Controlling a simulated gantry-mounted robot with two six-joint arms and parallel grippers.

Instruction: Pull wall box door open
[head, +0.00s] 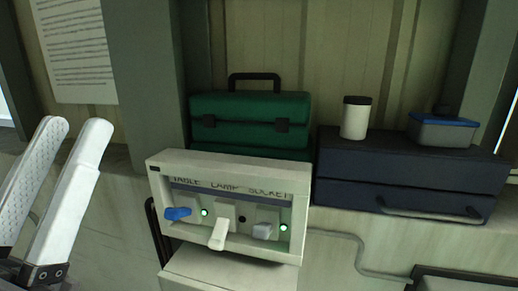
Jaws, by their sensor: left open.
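A pale wall box (229,167) stands at the centre, its recessed front showing the words TABLE, LAMP and SOCKET. Inside are a blue lever (178,213), a white lever (219,234) pointing down, and a grey lever (263,230). Green lights glow by the blue and grey levers, and a dark spot is by the white one. No door is seen covering the levers. A pale panel or casing (225,272) extends below; I cannot tell whether it is a door. My left gripper (74,124) is open and empty, left of the box and apart from it. My right gripper is not in view.
A green toolbox (250,106) stands behind the box. To the right, a dark blue case (405,171) carries a white cup (355,119) and a grey container with a blue lid (443,130). A dark bar (157,230) borders the box's left side.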

